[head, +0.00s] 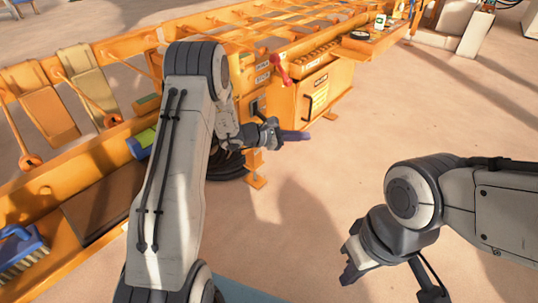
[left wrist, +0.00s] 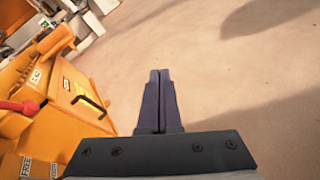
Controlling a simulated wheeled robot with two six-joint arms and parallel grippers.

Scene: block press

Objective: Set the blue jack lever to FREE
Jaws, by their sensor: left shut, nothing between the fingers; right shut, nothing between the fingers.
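I cannot make out a blue jack lever in either view; my left arm covers part of the orange machine in the head view. A red-handled lever (head: 280,68) stands on the machine beside small white label plates. Its red end (left wrist: 20,107) also shows at the left edge of the left wrist view. My left gripper (head: 298,136) is shut and empty, in front of the machine and apart from the red lever. Its closed fingers (left wrist: 158,100) point over bare floor in the left wrist view. My right gripper (head: 348,274) is shut and empty above the floor.
The orange machine (head: 325,88) runs along the left and back, with a black-handled panel (left wrist: 88,100). A blue brush (head: 20,248) lies at lower left. A blue-and-green object (head: 141,143) is partly behind my left arm. The floor (head: 420,120) at right is clear.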

